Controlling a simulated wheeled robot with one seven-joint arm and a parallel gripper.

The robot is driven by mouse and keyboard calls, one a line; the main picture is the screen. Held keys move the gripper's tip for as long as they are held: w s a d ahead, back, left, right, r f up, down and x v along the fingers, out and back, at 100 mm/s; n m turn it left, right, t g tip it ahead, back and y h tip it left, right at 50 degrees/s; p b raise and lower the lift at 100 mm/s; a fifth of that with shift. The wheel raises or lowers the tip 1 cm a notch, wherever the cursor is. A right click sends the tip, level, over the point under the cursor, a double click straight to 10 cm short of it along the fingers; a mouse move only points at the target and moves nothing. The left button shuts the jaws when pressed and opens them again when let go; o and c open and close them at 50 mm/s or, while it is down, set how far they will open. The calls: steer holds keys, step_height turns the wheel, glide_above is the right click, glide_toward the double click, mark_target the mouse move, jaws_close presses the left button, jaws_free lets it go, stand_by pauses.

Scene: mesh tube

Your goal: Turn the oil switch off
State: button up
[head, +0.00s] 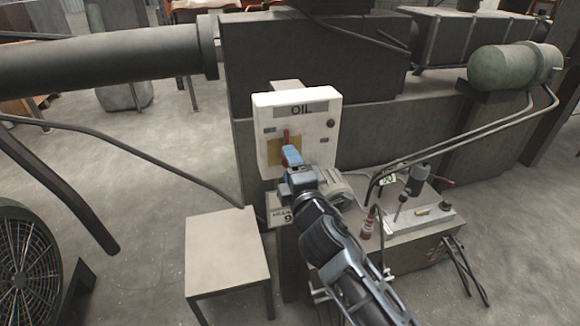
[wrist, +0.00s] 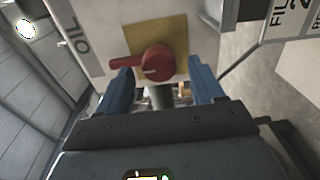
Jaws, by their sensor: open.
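The oil switch is a red rotary handle (wrist: 146,65) on a yellow plate (wrist: 165,37), on the front of a white box marked OIL (head: 305,108). In the head view the handle (head: 285,137) points upward, partly hidden behind my gripper. In the wrist view the handle's lever points toward the OIL lettering, and its round hub is at the right. My gripper (wrist: 156,88) is open, its two blue fingers apart, one on each side of the handle. The gripper also shows in the head view (head: 292,157). I cannot tell if either finger touches the handle.
A small square table (head: 226,252) stands at the lower left of the box. A workbench with a drill-like tool (head: 413,182) and cables is at the right. Large grey machinery (head: 310,60) stands behind. A round fan (head: 28,265) is at the far left.

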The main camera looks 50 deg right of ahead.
steer(key=b+v, duration=0.2)
steer(key=v, duration=0.5)
steer(key=shift+s+a, duration=0.1)
stand_by(0.4)
steer(key=s+a+f+m+y, duration=0.2)
steer(key=s+a+f+y, duration=0.15)
steer(key=s+a, duration=0.35)
steer(key=s+a+f+m+y, duration=0.2)
steer(key=s+a+f+y, duration=0.15)
steer(key=s+a, duration=0.35)
steer(key=s+a+r+m+y, duration=0.1)
steer(key=s+r+m, duration=0.1)
steer(key=s, duration=0.5)
steer(key=s+a+r+m+y, duration=0.1)
steer(key=s+r+m+y, duration=0.1)
steer(key=s+m, duration=0.3)
steer(key=s+r, duration=0.1)
steer(key=s, duration=0.2)
steer(key=shift+a+r, duration=0.25)
steer(key=shift+a, duration=0.1)
